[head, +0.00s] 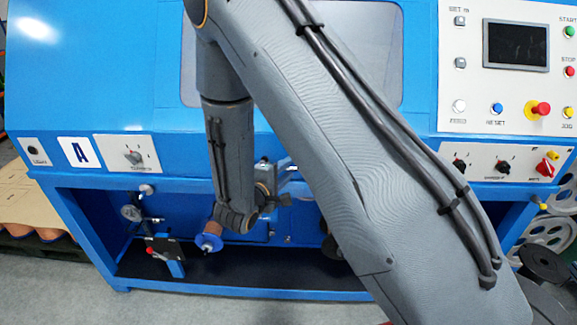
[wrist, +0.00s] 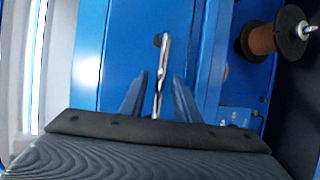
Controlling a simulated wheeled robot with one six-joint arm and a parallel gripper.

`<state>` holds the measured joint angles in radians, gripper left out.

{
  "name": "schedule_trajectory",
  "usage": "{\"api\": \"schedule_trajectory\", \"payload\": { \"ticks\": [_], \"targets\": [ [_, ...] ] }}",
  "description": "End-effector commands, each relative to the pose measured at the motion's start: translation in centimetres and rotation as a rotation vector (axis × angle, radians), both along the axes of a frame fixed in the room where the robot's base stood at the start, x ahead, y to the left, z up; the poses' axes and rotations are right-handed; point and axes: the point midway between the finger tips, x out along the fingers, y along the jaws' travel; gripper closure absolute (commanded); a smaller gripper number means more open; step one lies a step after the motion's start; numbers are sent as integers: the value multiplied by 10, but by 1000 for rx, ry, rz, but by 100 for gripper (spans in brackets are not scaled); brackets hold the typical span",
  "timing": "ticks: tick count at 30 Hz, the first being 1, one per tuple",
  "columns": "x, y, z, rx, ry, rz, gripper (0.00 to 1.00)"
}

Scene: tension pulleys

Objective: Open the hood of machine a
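Machine A stands in front of me in the head view, with its "A" label (head: 78,151) on the left of the front. Its blue hood (head: 110,65) has a large window (head: 370,60) and looks closed. My arm hides part of the hood and the front below it. In the wrist view, my gripper (wrist: 160,75) is open, with one finger on each side of a shiny metal bar handle (wrist: 163,55). Gaps show between the bar and both fingertips. In the head view my fingers are largely hidden behind my arm.
A copper-coloured spool (wrist: 268,39) is at the upper right of the wrist view. A control panel (head: 505,65) with screen and buttons is on the right of the machine. White reels (head: 545,235) stand at the lower right. Grey floor (head: 60,290) is free at the front left.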

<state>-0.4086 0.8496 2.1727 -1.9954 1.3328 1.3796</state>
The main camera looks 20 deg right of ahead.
Motion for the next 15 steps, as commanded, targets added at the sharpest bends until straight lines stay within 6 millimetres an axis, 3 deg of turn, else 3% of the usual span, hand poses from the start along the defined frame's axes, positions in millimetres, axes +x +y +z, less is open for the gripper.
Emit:
{"api": "schedule_trajectory", "payload": {
  "ticks": [13,15],
  "targets": [
    [10,-9,-3,0,1,0,71],
    [10,-9,-3,0,1,0,81]
  ]
}}
